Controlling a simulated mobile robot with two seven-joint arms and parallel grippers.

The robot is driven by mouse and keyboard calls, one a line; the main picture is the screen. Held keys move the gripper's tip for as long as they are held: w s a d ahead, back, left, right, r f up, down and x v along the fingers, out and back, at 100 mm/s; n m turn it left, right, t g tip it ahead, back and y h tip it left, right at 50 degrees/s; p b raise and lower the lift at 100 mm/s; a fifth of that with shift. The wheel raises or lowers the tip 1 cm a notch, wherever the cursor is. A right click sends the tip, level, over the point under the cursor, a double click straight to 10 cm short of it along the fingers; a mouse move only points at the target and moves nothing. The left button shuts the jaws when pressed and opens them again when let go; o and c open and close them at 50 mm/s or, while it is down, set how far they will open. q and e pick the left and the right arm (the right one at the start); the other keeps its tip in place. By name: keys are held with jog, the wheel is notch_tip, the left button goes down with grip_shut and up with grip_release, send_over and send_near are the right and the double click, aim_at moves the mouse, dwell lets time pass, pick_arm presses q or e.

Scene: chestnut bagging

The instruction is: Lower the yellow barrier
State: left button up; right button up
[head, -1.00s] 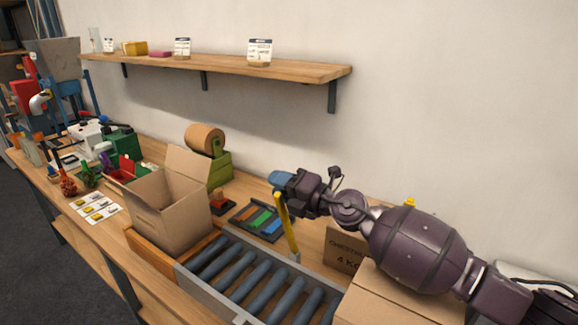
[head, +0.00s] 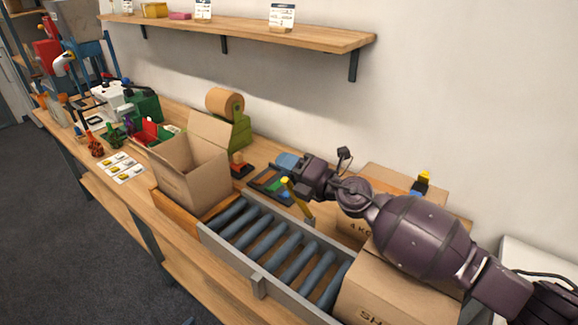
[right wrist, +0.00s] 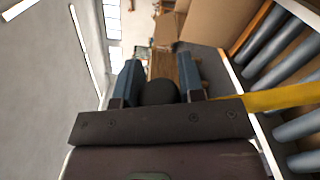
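The yellow barrier (head: 297,199) is a thin bar at the far side of the roller conveyor. It leans, with its upper end to the left, and looks short in the head view. In the right wrist view the barrier (right wrist: 285,97) runs from beside the gripper body to the right edge. My right gripper (head: 288,162) is just above and behind the bar's upper end. Its blue fingers (right wrist: 159,78) are spread apart with the bar outside them. I cannot tell whether the gripper body touches the bar. My left gripper is out of view.
An open carton (head: 190,172) stands at the left end of the roller conveyor (head: 262,285). A closed box (head: 385,298) stands at its right end, below my right arm. A tray (head: 268,181) with coloured pieces lies behind the conveyor. A shelf (head: 300,36) hangs above.

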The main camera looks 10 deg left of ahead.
jog(key=o, duration=0.4)
jog(key=shift+c, duration=0.2)
jog(key=v, duration=1)
jog(key=shift+s+d, duration=0.2)
jog(key=shift+d, duration=0.15)
